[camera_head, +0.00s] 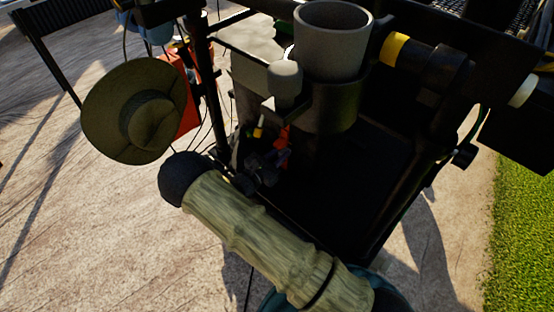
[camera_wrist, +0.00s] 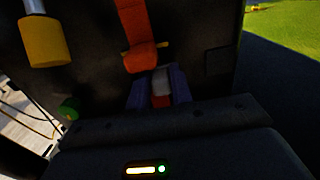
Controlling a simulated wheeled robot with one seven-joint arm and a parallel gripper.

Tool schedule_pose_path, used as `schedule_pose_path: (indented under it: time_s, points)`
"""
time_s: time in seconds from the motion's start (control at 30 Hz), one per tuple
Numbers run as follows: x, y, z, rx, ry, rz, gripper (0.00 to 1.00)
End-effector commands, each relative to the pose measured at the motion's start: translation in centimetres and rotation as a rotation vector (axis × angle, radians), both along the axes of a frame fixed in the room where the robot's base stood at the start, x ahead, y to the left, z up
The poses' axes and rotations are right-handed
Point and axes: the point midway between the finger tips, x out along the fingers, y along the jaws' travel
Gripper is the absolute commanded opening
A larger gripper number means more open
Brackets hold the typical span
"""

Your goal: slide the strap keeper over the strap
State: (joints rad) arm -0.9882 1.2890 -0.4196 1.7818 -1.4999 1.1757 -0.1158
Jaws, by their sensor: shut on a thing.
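An orange strap (camera_wrist: 134,22) hangs down the dark cart panel in the wrist view and ends in a thicker orange part (camera_wrist: 140,58) with yellow bits at its sides. My gripper (camera_wrist: 159,94) is just below and right of that end. Its purple-grey fingers are shut on a small pale grey and red piece (camera_wrist: 161,84), apparently the strap keeper. I cannot tell whether it touches the strap. In the head view my gripper (camera_head: 265,168) is dark and shadowed, close to the red-orange strap (camera_head: 283,143); the keeper cannot be made out there.
A grey cup (camera_head: 333,45) stands in a holder above the strap. An olive hat (camera_head: 135,112) hangs at the left beside a dark post (camera_head: 203,75). A yellow cylinder (camera_wrist: 45,42) is left of the strap. The dark cart shelf (camera_head: 345,185) looks clear.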

Motion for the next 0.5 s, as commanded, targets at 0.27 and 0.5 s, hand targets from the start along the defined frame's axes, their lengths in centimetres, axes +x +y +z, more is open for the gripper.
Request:
schedule_pose_path:
  time_s: [0.27,0.5]
  points:
    - [0.43,-0.05,-0.06,0.003,0.003,-0.007,0.0]
    - [0.4,-0.08,-0.07,0.003,0.003,-0.007,0.44]
